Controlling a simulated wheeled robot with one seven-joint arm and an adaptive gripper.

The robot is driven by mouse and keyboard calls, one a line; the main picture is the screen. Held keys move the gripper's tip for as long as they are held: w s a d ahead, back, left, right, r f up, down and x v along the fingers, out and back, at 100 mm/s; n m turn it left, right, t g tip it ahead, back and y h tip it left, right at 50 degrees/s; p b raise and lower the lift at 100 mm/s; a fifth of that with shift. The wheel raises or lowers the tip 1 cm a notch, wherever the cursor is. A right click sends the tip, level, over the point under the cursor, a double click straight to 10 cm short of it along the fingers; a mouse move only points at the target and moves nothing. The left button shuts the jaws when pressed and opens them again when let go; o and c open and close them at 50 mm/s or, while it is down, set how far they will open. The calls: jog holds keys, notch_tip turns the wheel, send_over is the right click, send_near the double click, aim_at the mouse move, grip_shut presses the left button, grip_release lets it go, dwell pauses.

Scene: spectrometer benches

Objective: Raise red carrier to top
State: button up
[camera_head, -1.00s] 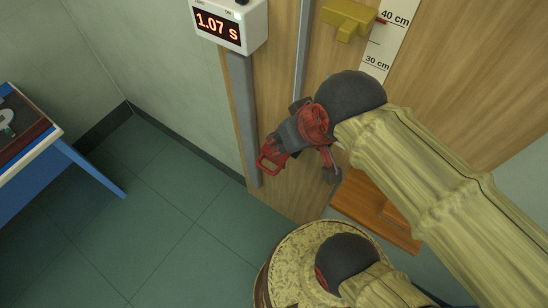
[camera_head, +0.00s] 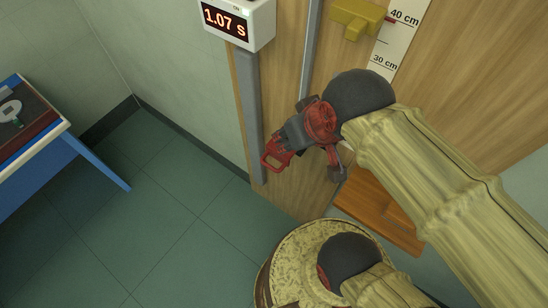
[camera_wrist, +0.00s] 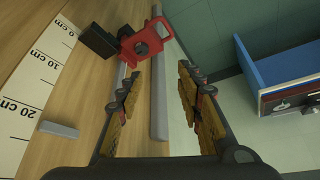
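The red carrier (camera_wrist: 146,42) with its looped handle is by a grey rail on the wooden board, near the 0 cm end of the scale in the wrist view. A black block (camera_wrist: 97,40) sits beside it. In the head view the carrier's red handle (camera_head: 276,158) shows low on the board, partly hidden by my gripper (camera_head: 318,142). In the wrist view my gripper (camera_wrist: 160,78) is open, its fingers apart with nothing clasped between them. The carrier lies just beyond the fingertips; whether they touch it, I cannot tell.
A yellow block (camera_head: 356,17) sits near the 40 cm mark of the scale (camera_head: 385,62). A timer (camera_head: 228,22) reads 1.07 s. A brown wooden base (camera_head: 378,212) is below. A blue table (camera_head: 90,160) stands left, with clear floor between.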

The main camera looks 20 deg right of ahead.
jog(key=shift+c, duration=0.4)
jog(key=shift+a+f, duration=0.1)
jog(key=shift+a, duration=0.2)
jog(key=shift+c, duration=0.6)
jog(key=n+g+h+p, duration=0.2)
jog(key=n+g+h, duration=0.3)
jog(key=g, duration=0.4)
send_near(268, 165)
jog(key=shift+d+y, duration=0.5)
jog(key=shift+d, duration=0.1)
jog(key=shift+n+t, duration=0.3)
jog(key=shift+n, duration=0.1)
jog(key=x, duration=0.2)
jog(key=b+x, duration=0.1)
jog(key=x, duration=0.4)
jog(key=shift+s+f+b, duration=0.15)
jog(key=shift+s+b, duration=0.15)
jog(key=shift+s, duration=0.05)
jog(key=shift+c, duration=1)
grip_shut()
